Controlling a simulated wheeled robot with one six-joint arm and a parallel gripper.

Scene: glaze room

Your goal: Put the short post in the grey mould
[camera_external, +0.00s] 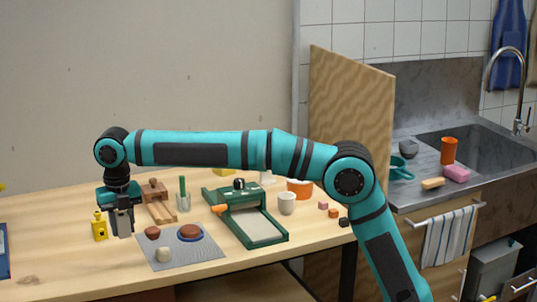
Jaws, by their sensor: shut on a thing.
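My gripper (122,221) points straight down over the left part of the wooden table, just right of a yellow bottle (100,228). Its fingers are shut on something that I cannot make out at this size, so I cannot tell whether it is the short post. A green upright stick (182,186) stands in a small grey holder (183,203), right of the gripper. I cannot tell whether that holder is the grey mould. A wooden block-like piece with a knob (157,200) lies between the gripper and the holder.
A grey mat (185,259) with brown and pale lumps lies in front right of the gripper. A green framed press (270,240), a white cup (287,203), an orange bowl (300,188) and small cubes are farther right. The table's front left is clear.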

